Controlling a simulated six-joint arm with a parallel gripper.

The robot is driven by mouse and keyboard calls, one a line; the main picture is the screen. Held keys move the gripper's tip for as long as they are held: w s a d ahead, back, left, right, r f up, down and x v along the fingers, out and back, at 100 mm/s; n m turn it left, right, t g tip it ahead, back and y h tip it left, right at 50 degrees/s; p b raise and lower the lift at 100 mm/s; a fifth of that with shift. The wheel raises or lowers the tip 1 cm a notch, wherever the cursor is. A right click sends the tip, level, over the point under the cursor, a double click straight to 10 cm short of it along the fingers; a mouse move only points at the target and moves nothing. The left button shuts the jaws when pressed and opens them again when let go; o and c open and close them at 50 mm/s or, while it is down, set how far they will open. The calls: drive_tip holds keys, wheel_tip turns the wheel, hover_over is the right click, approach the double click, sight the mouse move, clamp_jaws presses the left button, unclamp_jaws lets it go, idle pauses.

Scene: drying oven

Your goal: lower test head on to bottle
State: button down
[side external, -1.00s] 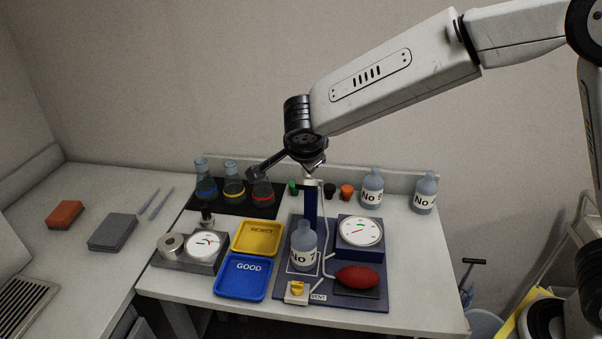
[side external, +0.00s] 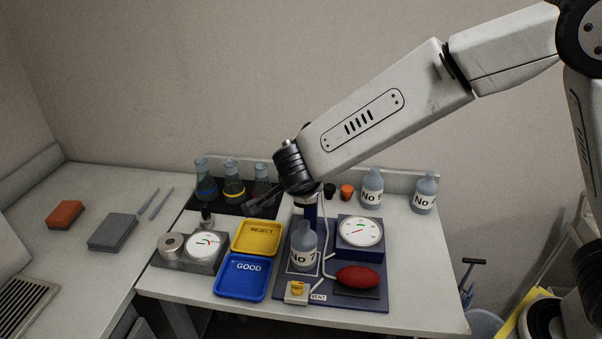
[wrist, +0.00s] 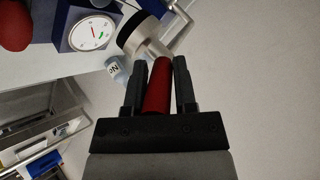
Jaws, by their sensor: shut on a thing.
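In the wrist view my gripper (wrist: 165,68) is shut on the red handle (wrist: 157,90) of the test head (wrist: 140,37), a silver piece with a dark round end. Bottle No 7 (side external: 303,250) stands upright in front of the post, on the dark blue base plate (side external: 375,298), below my wrist. I cannot tell whether the head touches its mouth.
The gauge box (side external: 360,237) and red bulb (side external: 358,276) sit right of the bottle. The vent valve (side external: 296,290) is in front. The yellow reject tray (side external: 257,237) and blue good tray (side external: 242,277) lie left. Flasks (side external: 233,183) and other bottles (side external: 372,188) stand behind.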

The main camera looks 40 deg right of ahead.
drive_tip(key=shift+s+a+f, duration=0.1)
drive_tip(key=shift+s+f, duration=0.2)
drive_tip(key=shift+f, duration=0.15)
drive_tip(key=shift+c, duration=1.6)
unclamp_jaws()
drive_tip(key=shift+r, duration=0.15)
drive_tip(key=shift+w, duration=0.1)
drive_tip(key=shift+a+r, duration=0.1)
drive_tip(key=shift+s+a+r, duration=0.25)
drive_tip(key=shift+s+r, duration=0.05)
drive_tip(key=shift+r, duration=0.1)
drive_tip(key=shift+v, duration=3.3)
drive_tip(key=s+d+f+n+g+y, duration=0.2)
drive_tip(key=s+d+f+n, duration=0.3)
drive_tip(key=d+n, duration=0.3)
drive_tip(key=s+d+f+n+g+y, duration=0.2)
drive_tip(key=s+d+f+n+y, duration=0.1)
drive_tip(key=s+d+f+n, duration=0.3)
drive_tip(key=s+d+n, duration=0.2)
drive_tip(key=d+n, duration=0.1)
drive_tip(key=shift+s+d+f+n+y, duration=0.25)
drive_tip(key=shift+d+n+y, duration=0.05)
drive_tip(key=shift+y, duration=0.1)
